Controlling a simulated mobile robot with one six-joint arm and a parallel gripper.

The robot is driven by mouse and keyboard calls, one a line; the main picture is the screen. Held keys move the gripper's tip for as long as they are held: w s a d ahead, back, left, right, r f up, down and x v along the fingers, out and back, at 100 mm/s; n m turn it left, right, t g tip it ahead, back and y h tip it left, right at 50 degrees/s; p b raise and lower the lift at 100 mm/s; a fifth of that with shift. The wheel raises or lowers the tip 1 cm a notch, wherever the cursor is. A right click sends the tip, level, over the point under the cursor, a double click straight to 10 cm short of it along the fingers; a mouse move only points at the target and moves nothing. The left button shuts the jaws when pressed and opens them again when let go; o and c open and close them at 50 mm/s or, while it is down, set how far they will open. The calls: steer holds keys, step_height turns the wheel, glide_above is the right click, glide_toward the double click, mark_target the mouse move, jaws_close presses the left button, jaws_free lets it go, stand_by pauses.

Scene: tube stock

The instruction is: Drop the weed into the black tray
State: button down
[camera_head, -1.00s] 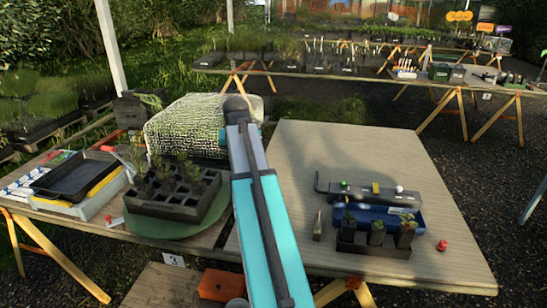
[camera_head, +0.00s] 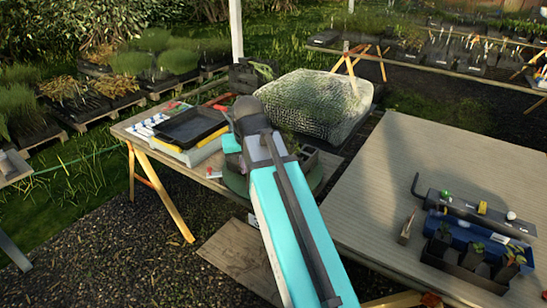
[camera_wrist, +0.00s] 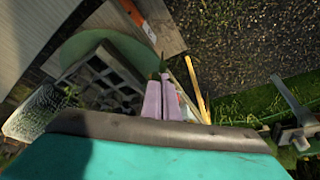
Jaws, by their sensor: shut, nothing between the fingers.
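The black tray (camera_head: 192,127) lies on a stack of white and yellow trays at the left end of the far-left table. It looks empty. My gripper (camera_wrist: 163,78) shows in the wrist view with its two pink fingers together. A small green leaf tip (camera_wrist: 162,63) shows just beyond the fingertips; I cannot tell whether it is the weed or a plant behind. The dark cell tray (camera_wrist: 110,78) lies beyond and to the left of the fingers, on a green round mat (camera_wrist: 75,48). In the head view my arm hides the gripper and most of the cell tray.
A pale mesh-covered bundle (camera_head: 318,103) stands behind my arm. The right table (camera_head: 400,170) holds a blue box (camera_head: 465,232) and a tray of small potted seedlings (camera_head: 470,256). Gravel is open at lower left. White labelled markers (camera_head: 155,122) lie beside the black tray.

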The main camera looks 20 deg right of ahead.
steer(key=s+a+n, duration=0.1)
steer(key=a, duration=0.5)
steer(key=shift+a+f+n+y, duration=0.15)
steer(key=shift+a+n+y, duration=0.05)
steer(key=shift+n+y, duration=0.1)
